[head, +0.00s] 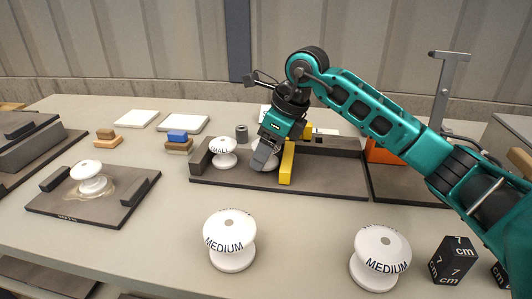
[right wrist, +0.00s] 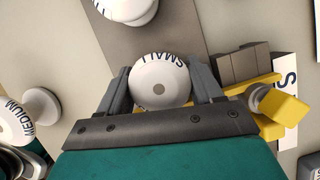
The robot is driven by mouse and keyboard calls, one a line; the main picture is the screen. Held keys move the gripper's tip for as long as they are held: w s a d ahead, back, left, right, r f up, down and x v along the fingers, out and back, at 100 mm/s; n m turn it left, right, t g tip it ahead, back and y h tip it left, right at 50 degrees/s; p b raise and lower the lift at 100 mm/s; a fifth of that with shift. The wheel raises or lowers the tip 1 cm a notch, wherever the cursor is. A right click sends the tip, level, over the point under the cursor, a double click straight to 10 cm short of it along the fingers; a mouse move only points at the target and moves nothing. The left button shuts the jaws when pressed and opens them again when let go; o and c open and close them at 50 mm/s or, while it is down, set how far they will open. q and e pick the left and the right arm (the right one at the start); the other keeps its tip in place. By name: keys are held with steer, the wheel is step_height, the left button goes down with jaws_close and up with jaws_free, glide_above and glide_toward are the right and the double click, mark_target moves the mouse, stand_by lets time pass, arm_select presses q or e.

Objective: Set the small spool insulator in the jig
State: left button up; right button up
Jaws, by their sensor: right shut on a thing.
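My right gripper (head: 262,157) is shut on a small spool insulator (right wrist: 160,78), white with the word SMALL on its rim. In the right wrist view a finger lies on each side of it. In the head view the gripper mostly hides this spool. It is over the dark jig base (head: 225,178), just left of the yellow bar (head: 287,163). I cannot tell whether it touches the base. Another white spool marked SMALL (head: 223,151) stands on the jig, left of my gripper, by the grey end block (head: 201,157). My left gripper is out of view.
Two spools marked MEDIUM (head: 230,240) (head: 380,257) stand in front, with a black cube (head: 453,260) at the right. A separate dark fixture (head: 90,208) at the left bears a white spool (head: 88,176). Small blocks (head: 178,141) and white plates lie behind.

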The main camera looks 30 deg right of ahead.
steer(key=shift+f, duration=0.25)
steer(key=o, duration=0.7)
steer(key=shift+f, duration=0.15)
steer(key=o, duration=0.5)
steer(key=shift+r, duration=0.4)
steer(key=p+v, duration=0.2)
steer(key=v, duration=0.9)
steer(key=shift+s+d+r, duration=0.1)
steer(key=shift+s+r, duration=0.1)
steer(key=shift+r, duration=0.05)
